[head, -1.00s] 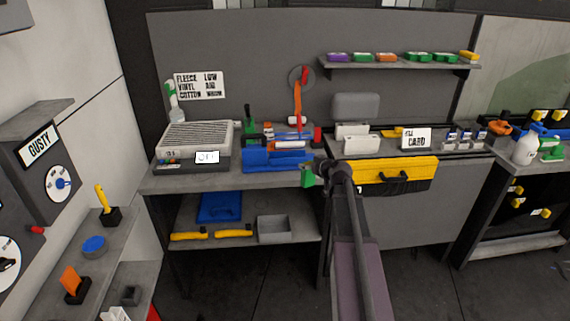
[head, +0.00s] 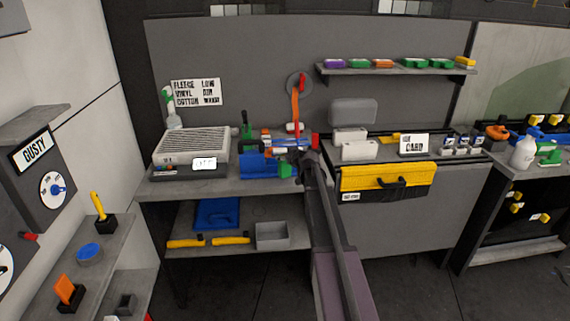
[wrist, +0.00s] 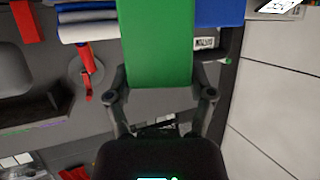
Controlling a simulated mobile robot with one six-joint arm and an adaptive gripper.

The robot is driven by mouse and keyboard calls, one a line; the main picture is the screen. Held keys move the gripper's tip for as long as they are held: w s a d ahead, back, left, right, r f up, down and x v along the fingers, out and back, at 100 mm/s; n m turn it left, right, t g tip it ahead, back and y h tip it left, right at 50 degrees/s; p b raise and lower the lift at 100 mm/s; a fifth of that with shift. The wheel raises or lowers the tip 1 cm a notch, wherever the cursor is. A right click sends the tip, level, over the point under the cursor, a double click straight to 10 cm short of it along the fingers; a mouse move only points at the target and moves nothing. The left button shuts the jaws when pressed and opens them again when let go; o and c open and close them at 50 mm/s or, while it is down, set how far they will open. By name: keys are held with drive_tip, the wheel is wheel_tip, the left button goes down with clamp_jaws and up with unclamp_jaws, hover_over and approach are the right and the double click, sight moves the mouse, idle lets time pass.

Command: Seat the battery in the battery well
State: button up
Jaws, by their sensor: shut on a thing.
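My gripper (wrist: 162,88) is shut on a green block (wrist: 158,40), which I take to be the battery. In the wrist view the block fills the middle, and its far end runs out of the top edge. In the head view the green block (head: 285,170) shows at the end of my arm, in front of the right end of a blue box-like holder (head: 256,163) on the bench. I cannot tell whether they touch. The holder's blue also shows at the top of the wrist view (wrist: 219,12). I cannot make out the battery well.
A grey vented unit (head: 190,144) with a white label stands left of the holder. A yellow case (head: 388,177) hangs at the right. Rolls and tools crowd behind the holder. A lower shelf bears a blue board (head: 217,213) and a grey bin (head: 279,235).

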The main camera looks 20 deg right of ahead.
sight(283, 162)
drive_tip(key=shift+w, duration=0.2)
drive_tip(key=shift+w+a, duration=0.15)
drive_tip(key=shift+w, duration=0.4)
drive_tip(key=shift+w+f+b, duration=0.1)
drive_tip(key=shift+f+b, duration=0.25)
drive_tip(key=shift+f, duration=0.05)
wheel_tip(283, 162, down, 3)
drive_tip(key=b, duration=0.3)
drive_tip(key=shift+f, duration=0.1)
drive_tip(key=o, duration=1.3)
drive_tip(key=shift+r, duration=0.2)
